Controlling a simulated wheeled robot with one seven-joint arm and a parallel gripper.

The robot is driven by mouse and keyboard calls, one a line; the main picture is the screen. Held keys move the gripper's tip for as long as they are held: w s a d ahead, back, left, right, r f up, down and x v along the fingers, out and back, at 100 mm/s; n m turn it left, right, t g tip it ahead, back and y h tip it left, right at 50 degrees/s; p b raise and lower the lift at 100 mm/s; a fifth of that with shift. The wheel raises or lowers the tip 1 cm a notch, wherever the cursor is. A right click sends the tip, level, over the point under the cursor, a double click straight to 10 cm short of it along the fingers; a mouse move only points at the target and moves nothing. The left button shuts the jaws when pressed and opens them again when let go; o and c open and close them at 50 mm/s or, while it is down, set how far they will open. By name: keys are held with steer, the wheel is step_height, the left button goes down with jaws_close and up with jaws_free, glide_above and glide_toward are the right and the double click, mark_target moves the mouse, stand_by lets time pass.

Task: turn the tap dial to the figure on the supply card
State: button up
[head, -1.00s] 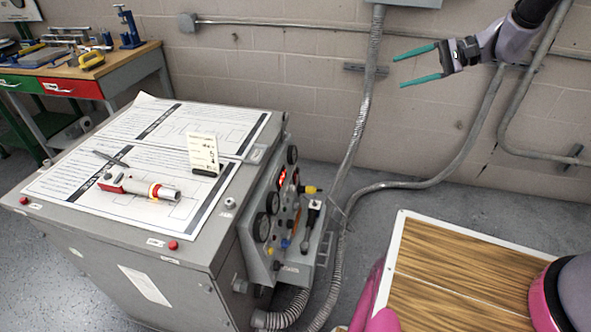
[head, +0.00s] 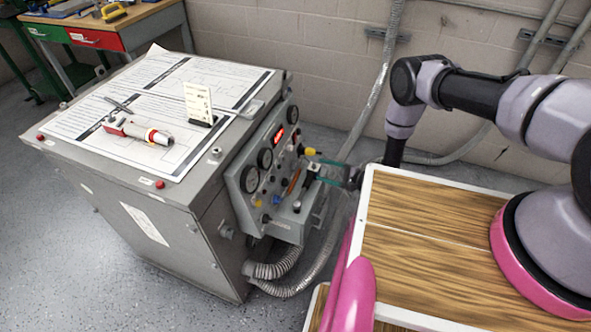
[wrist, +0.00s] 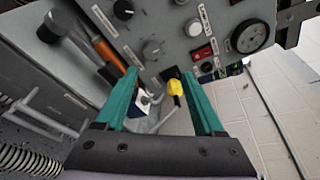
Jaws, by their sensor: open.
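The supply card (head: 198,101) stands upright in a dark holder on top of the grey cabinet in the head view; its figure is too small to read. The cabinet's control panel (head: 254,205) faces right. I cannot tell which is the tap dial, and the markings are unreadable. My gripper (head: 321,172) is open and empty in front of the panel. In the wrist view its teal fingers (wrist: 165,92) point at the panel, near a yellow plug (wrist: 176,88).
Papers and a red-and-silver tool (head: 138,129) lie on the cabinet (head: 190,190). Flexible conduit (head: 290,285) runs below.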

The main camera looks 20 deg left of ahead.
mark_target(296, 167)
steer(key=x, duration=0.3)
steer(key=f+x, duration=0.1)
steer(key=x, duration=0.6)
steer(key=shift+s+a+f, duration=0.2)
steer(key=shift+s+f, duration=0.05)
steer(key=shift+f, duration=0.15)
jaws_close()
